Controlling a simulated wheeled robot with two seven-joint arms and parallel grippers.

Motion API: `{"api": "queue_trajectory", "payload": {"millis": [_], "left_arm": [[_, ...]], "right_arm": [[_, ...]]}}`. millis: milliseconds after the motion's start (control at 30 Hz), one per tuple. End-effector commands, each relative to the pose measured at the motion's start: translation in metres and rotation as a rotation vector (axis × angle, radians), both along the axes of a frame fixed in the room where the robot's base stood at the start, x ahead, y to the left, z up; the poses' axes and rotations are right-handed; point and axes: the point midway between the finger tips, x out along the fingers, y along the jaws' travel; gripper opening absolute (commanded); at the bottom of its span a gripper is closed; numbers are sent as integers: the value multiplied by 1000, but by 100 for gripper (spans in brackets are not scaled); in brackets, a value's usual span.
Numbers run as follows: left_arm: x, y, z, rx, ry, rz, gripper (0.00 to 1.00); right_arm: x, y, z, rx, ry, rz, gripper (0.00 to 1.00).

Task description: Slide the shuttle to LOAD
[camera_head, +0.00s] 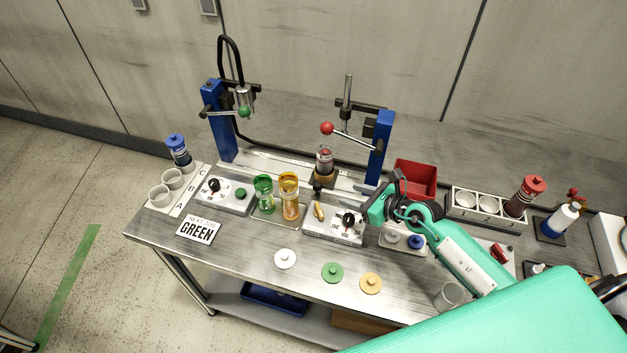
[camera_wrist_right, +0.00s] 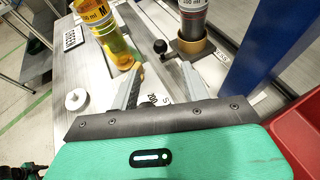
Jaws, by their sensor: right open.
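The shuttle is a tan ring holder (camera_head: 323,180) on a pale rail, carrying a clear bottle with dark red contents (camera_head: 325,158). It stands near the red-knobbed lever station, right of the rail's middle. Its black ball handle (camera_wrist_right: 160,46) sticks out at the front. My right gripper (camera_wrist_right: 162,76) is open and empty. In the wrist view, the handle lies just beyond the gap between its fingertips, apart from both. In the head view my right gripper (camera_head: 366,204) is right of the shuttle. I cannot read a LOAD mark. My left gripper is not in view.
An amber bottle (camera_head: 289,195) and a green bottle (camera_head: 264,194) stand in front of the rail. A dial box (camera_head: 325,233) lies below my right gripper. Blue posts (camera_head: 380,147) (camera_head: 217,120) flank the rail. A red bin (camera_head: 416,178) is at right.

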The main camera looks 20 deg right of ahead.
Motion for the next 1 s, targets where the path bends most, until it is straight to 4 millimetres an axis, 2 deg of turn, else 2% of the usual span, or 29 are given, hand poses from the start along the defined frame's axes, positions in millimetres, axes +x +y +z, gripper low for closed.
{"api": "queue_trajectory", "payload": {"millis": [267,600,800,1000], "left_arm": [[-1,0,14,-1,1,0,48],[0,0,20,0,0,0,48],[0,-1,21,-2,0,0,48],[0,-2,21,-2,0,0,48]], "right_arm": [[40,27,-15,4,-1,0,47],[85,57,-41,2,0,0,47],[97,65,-47,2,-1,1,47],[99,66,-49,2,0,1,47]]}}
